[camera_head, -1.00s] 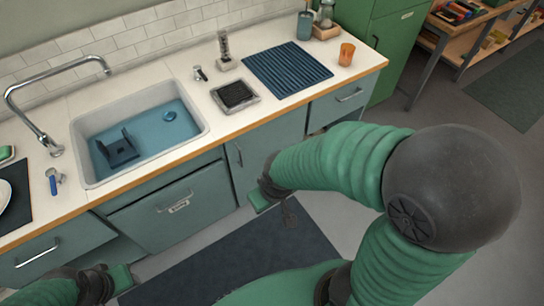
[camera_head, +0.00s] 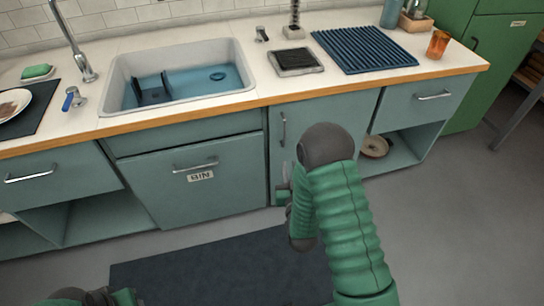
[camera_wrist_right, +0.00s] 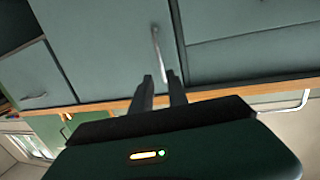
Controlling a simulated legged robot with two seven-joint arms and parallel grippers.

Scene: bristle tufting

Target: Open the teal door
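The teal door (camera_head: 345,115) is shut in the counter front, right of the bin front. Its upright metal handle (camera_head: 283,130) is near the door's left edge. In the right wrist view, which is upside down, the door (camera_wrist_right: 95,45) fills the upper left and the handle (camera_wrist_right: 155,45) lies ahead of the fingers. My right gripper (camera_wrist_right: 159,77) is open, its fingertips apart and in line with the handle's end; contact cannot be told. In the head view the right gripper (camera_head: 284,190) is low before the door, partly hidden by my arm. My left gripper (camera_head: 120,297) is cut off at the bottom left.
The bin front (camera_head: 195,190) with its bar handle is left of the door. A drawer (camera_head: 425,100) and an open shelf holding a bowl (camera_head: 374,147) are to its right. The sink (camera_head: 180,80) is above. A dark mat (camera_head: 220,270) lies on clear floor.

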